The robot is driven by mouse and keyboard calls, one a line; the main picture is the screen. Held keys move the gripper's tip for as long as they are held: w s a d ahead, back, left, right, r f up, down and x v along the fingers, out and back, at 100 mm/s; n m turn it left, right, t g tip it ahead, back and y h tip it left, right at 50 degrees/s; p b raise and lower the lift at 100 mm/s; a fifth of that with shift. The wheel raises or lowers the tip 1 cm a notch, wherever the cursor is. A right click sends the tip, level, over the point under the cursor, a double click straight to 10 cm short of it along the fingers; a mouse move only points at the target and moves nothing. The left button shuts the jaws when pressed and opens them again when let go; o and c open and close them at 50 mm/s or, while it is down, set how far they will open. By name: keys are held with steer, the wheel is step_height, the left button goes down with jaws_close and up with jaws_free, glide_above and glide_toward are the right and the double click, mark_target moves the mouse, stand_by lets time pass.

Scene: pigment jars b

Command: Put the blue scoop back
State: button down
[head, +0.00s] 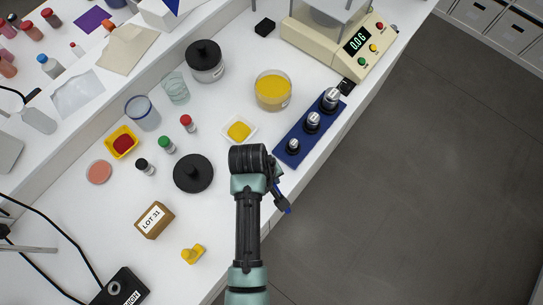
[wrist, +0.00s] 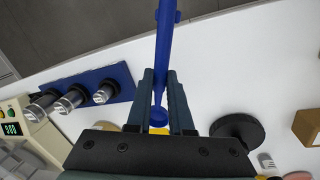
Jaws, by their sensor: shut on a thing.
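The blue scoop (wrist: 165,45) is held between the fingers of my gripper (wrist: 160,82) in the wrist view. Its handle runs up and out of the picture, and its rounded end (wrist: 158,119) shows between the fingers, nearer the palm. In the head view my gripper (head: 278,190) is at the bench's front edge, partly hidden by my own wrist. Only a small blue part of the scoop (head: 288,210) shows there, over or just past the edge. An open jar of yellow powder (head: 273,90) stands farther back, and a white weighing boat with yellow powder (head: 239,129) lies nearer.
A blue block with metal weights (head: 311,131) lies just right of my gripper. The scale (head: 352,44) reads 0.0. A black lid (head: 193,173), small bottles and a LOT 31 box (head: 154,220) are to the left. Dark floor (head: 420,180) lies beyond the edge.

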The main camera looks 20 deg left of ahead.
steer(key=shift+f+b, duration=3.2)
steer(key=shift+b, duration=0.1)
steer(key=shift+f+b, duration=0.4)
steer(key=shift+f, duration=0.25)
steer(key=c, duration=0.7)
jaws_free()
steer(key=shift+c, duration=0.2)
